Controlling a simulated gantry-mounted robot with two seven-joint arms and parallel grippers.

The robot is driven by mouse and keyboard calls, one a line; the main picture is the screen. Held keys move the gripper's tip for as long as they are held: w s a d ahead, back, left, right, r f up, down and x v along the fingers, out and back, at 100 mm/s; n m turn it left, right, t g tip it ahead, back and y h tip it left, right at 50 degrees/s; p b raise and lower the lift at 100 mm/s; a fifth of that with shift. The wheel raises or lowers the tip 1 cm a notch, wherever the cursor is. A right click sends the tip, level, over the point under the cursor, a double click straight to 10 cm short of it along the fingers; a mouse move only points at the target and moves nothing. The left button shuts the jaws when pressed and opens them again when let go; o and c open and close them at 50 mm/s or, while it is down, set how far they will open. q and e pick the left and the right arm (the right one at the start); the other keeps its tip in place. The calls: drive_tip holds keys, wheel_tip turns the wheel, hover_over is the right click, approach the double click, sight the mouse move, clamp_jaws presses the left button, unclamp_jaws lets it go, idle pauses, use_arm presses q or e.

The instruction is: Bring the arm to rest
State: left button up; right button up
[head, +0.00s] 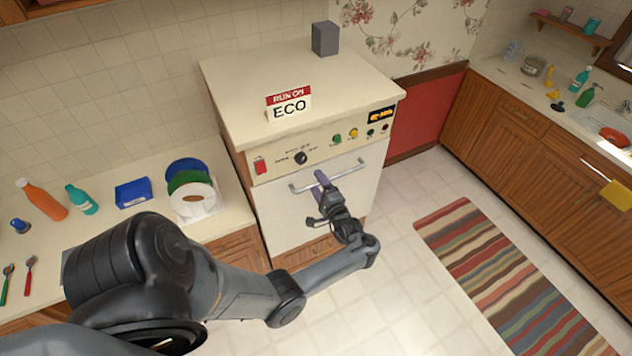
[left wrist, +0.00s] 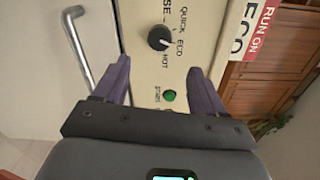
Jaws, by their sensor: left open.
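My left gripper (head: 322,185) is in front of the white dishwasher-like machine (head: 275,212), near its door handle (head: 330,178). In the left wrist view its two purple fingers (left wrist: 162,85) are spread apart with nothing between them. The black program dial (left wrist: 159,38) shows ahead of the fingers, with the words QUICK, ECO and HOT around it; its pointer appears to be toward ECO. The dial also shows on the panel in the head view (head: 301,157). The machine's door looks shut. My right gripper is in neither view.
A sign reading RUN ON ECO (head: 289,104) and a grey block (head: 325,39) stand on the machine's top. The left counter holds bottles, a blue box (head: 133,192) and plates in a rack (head: 193,192). A striped rug (head: 510,280) lies on the open floor at right.

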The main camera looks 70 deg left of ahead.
use_arm(q)
drive_tip(key=shift+s+f, duration=0.1)
drive_tip(key=shift+s, duration=0.05)
drive_tip(key=s+f+m+t, duration=0.3)
drive_tip(key=s+f+m, duration=0.15)
drive_tip(key=s, duration=0.45)
drive_tip(key=w+d+f+t+h, duration=0.1)
drive_tip(key=w+d+t+h, duration=0.2)
drive_tip(key=d+h, duration=0.5)
drive_tip(key=w+d+f+t+h, duration=0.1)
drive_tip(key=w+d+t+h, duration=0.25)
drive_tip(key=d, duration=0.85)
drive_tip(key=s+d+r+n+g+h, duration=0.1)
drive_tip(key=s+d+r+g+h, duration=0.1)
drive_tip(key=d, duration=0.7)
drive_tip(key=s+d+r+n+g+h, duration=0.2)
drive_tip(key=s+d+r+h, duration=0.2)
drive_tip(key=s+d+r, duration=0.2)
drive_tip(key=d+r, duration=0.2)
drive_tip(key=d, duration=0.1)
drive_tip(key=shift+d+h, duration=0.35)
drive_tip(key=shift+d, duration=0.05)
